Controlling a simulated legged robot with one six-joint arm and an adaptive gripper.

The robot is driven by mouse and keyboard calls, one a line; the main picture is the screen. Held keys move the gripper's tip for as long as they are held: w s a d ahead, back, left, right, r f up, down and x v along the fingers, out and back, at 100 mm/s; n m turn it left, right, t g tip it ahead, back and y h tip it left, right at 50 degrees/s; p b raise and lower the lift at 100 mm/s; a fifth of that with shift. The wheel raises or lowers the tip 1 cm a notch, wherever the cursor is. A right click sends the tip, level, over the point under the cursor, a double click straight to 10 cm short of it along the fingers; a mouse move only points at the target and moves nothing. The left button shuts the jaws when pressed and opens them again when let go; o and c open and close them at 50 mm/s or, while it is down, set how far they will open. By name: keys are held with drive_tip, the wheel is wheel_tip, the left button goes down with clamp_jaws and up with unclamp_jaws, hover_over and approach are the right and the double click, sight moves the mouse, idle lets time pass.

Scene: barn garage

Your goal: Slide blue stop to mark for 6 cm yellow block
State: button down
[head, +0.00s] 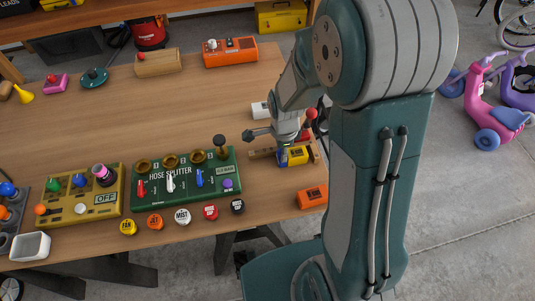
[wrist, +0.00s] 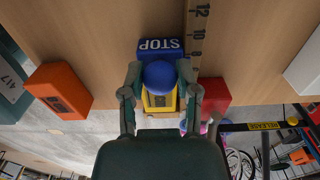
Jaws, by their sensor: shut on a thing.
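The blue stop (wrist: 160,46), lettered STOP, sits on the wooden ruler jig, with a round blue knob (wrist: 159,76) on it. My gripper (wrist: 159,84) is shut on this knob, one finger on each side. The yellow block (wrist: 158,103) lies close beside the stop, partly hidden by the knob and fingers; whether they touch is unclear. The ruler (wrist: 200,24) runs alongside with 8, 10 and 12 legible; lower marks are hidden. In the head view my gripper (head: 284,141) is over the jig (head: 259,154), with the yellow block (head: 298,155) at its right part.
A red block (wrist: 215,94) stands beside the yellow block in the wrist view. An orange block (head: 312,196) lies near the table's front right edge. A green hose-splitter box (head: 186,207) is left of the jig. Bare tabletop (head: 175,105) lies behind.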

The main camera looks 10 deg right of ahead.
drive_tip(key=shift+w+d, duration=0.15)
drive_tip(key=shift+d, duration=0.7)
drive_tip(key=c, duration=0.5)
unclamp_jaws()
drive_tip(key=shift+r, duration=3.5)
